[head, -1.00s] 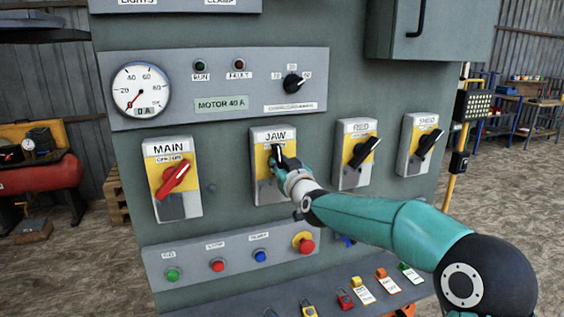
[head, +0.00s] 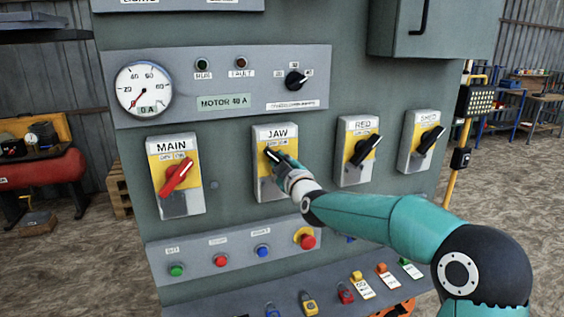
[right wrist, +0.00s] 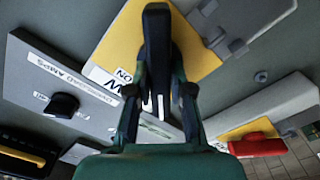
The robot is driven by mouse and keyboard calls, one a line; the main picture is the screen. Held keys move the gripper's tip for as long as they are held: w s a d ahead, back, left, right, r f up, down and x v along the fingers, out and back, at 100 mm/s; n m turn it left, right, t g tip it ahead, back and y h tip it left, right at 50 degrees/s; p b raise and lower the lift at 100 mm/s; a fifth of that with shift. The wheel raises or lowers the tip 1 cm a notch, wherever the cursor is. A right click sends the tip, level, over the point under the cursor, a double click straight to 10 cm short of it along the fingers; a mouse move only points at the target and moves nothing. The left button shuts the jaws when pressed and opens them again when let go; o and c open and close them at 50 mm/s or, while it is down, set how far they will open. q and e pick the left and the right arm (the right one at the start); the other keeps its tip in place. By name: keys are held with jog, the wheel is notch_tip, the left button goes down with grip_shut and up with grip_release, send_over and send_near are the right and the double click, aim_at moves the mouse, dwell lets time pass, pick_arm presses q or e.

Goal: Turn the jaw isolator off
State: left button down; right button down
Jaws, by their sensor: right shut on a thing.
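The jaw isolator (head: 269,190) is a grey box with a yellow plate and a JAW label, on the cabinet front in the middle of the head view. Its black handle (head: 270,153) tilts to the upper left. My right gripper (head: 283,163) is shut on this handle and covers part of it. In the right wrist view the black handle (right wrist: 157,45) stands between the two fingers of my right gripper (right wrist: 158,95). The small position marks under the JAW label are too blurred to read. My left gripper is out of view.
The MAIN isolator (head: 181,203) with a red handle is left of JAW. Two more isolators with black handles, RED (head: 351,177) and another (head: 415,160), are to the right. Push buttons, including a red one on yellow (head: 307,241), sit below. Padlocks and tags lie on the lower ledge.

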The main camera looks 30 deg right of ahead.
jog(key=shift+f, duration=0.4)
jog(key=c, duration=1)
grip_release()
jog(key=shift+c, duration=0.2)
jog(key=shift+r, duration=0.15)
jog(key=shift+r, duration=0.1)
jog(key=shift+s, duration=0.1)
jog(key=v, duration=1.1)
jog(key=shift+s, duration=0.4)
